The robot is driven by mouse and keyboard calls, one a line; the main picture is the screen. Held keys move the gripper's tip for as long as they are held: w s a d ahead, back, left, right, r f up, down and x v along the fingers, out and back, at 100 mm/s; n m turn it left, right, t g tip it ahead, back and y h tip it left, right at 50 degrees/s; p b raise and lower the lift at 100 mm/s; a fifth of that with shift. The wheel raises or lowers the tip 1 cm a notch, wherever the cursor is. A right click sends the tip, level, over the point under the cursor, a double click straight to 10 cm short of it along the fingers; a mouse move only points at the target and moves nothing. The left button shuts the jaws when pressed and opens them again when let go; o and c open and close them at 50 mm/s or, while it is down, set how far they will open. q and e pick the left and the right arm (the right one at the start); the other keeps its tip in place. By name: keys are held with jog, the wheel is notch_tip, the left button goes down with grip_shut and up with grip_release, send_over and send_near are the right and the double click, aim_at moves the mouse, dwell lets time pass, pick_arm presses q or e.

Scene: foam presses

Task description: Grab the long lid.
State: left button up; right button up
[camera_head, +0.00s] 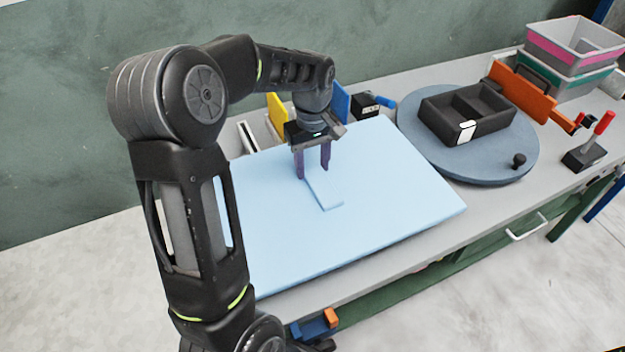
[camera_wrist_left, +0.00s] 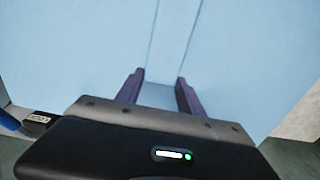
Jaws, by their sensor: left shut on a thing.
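The long lid (camera_head: 325,189) is a pale blue narrow strip lying on the light blue foam sheet (camera_head: 400,190) on the bench. My left gripper (camera_head: 313,173) points down at the lid's far end, with its two purple fingers on either side of it. In the left wrist view the lid (camera_wrist_left: 172,45) runs away from between the fingertips of the gripper (camera_wrist_left: 161,80). The fingers are shut on the lid, and it looks level with or very close to the sheet. My right gripper is in neither view.
A round grey turntable (camera_head: 425,130) carries a black two-compartment tray (camera_head: 447,130). An orange clamp plate (camera_head: 520,92) stands behind it. Stacked grey bins (camera_head: 575,50) are at the far right, near a red-handled toggle clamp (camera_head: 590,145). Yellow and blue plates stand behind the sheet.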

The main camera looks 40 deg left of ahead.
pick_arm(q)
notch_tip(320, 180, up, 10)
jog(key=shift+r, duration=0.25)
dwell(0.6)
